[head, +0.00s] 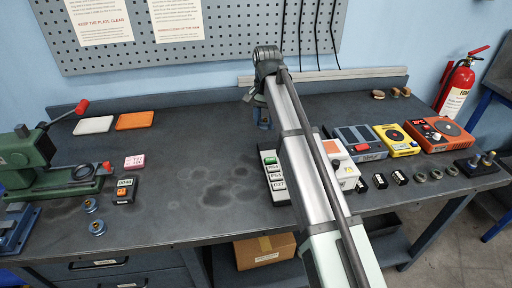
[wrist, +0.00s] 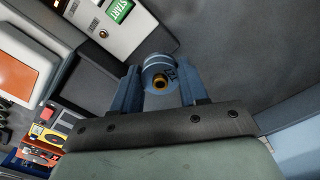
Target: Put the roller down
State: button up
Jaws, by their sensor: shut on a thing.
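The roller (wrist: 160,64), a short blue-grey cylinder with a brass-coloured centre, is between the two blue fingers of my gripper (wrist: 160,88) in the wrist view. The gripper is shut on it. In the head view my gripper (head: 263,118) is at the far middle of the dark bench (head: 200,180), partly hidden by my arm, and the roller cannot be made out. I cannot tell whether the roller touches the bench top.
A white box with a green START button (wrist: 118,10) is close beyond the roller. Right of my arm stand a blue-grey device (head: 358,137), a yellow device (head: 396,139) and an orange device (head: 437,133). A green press (head: 35,155) stands left.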

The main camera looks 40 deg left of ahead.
jog(key=n, duration=0.2)
send_over(241, 154)
jog(key=f, duration=0.2)
jog(key=shift+f, duration=4.8)
jog(key=shift+f, duration=0.1)
jog(key=o, duration=1.1)
notch_tip(241, 154, up, 12)
jog(key=shift+f, duration=0.25)
jog(key=shift+o, duration=0.5)
jog(key=shift+r, duration=0.4)
